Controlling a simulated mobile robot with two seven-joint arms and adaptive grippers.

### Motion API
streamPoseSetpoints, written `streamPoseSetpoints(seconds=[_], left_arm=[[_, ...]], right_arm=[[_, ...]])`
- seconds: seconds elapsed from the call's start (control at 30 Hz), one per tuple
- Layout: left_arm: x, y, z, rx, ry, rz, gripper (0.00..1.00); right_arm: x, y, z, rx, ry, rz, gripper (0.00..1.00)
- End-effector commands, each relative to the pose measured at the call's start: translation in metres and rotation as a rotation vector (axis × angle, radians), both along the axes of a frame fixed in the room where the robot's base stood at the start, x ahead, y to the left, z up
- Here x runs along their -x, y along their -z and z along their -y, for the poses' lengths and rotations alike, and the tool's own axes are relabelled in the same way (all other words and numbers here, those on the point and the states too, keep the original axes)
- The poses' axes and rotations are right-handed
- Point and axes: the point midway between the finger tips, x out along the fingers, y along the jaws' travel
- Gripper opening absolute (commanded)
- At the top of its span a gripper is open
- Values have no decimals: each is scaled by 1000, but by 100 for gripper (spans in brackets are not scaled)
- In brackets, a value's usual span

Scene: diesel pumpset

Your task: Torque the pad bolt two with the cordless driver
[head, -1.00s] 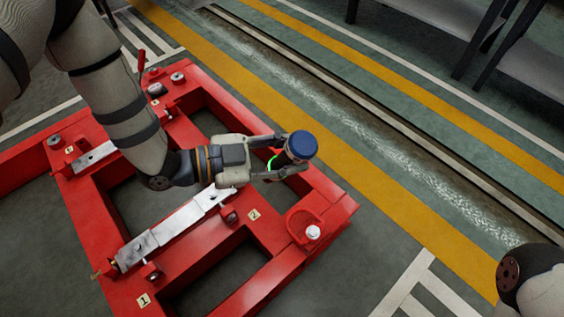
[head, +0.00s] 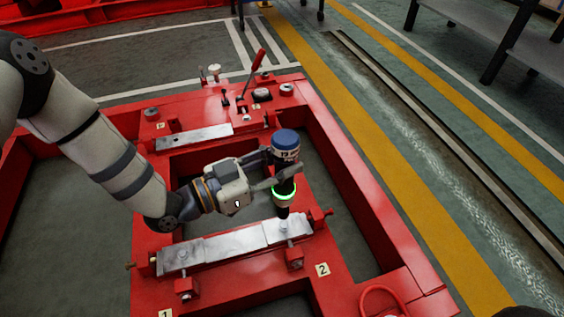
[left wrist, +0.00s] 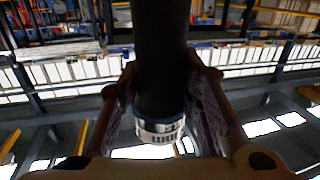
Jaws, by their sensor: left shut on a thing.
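My left gripper (head: 272,170) is shut on the cordless driver (head: 285,144), which has a blue cap, a dark body and a lit green ring. The driver stands nearly upright, nose down, over the right end of the front grey metal pad (head: 225,246), by the yellow tag 2 (head: 323,269). I cannot tell whether its nose touches the bolt there. Another bolt (head: 183,256) shows at the pad's left end, towards tag 1. In the left wrist view the driver's dark body (left wrist: 160,70) sits between both fingers. My right gripper is out of view.
The red frame (head: 375,215) has open bays and raised side screws. A second grey pad (head: 195,137) lies farther back, near a red-handled lever (head: 257,62) and several round fittings. A grey table (head: 500,35) stands at the upper right. Floor right of the frame is clear.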

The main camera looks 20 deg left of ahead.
Motion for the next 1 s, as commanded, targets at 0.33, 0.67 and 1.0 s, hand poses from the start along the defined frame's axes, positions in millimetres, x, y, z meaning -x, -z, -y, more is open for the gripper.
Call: streamPoseSetpoints(seconds=[0.33, 0.67, 1.0], left_arm=[[0, 15, 0, 16, -1, 0, 0], [0, 45, 0, 17, -1, 2, 0], [0, 44, 0, 17, -1, 3, 0]], right_arm=[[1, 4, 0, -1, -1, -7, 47], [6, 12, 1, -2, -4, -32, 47], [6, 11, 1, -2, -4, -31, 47]])
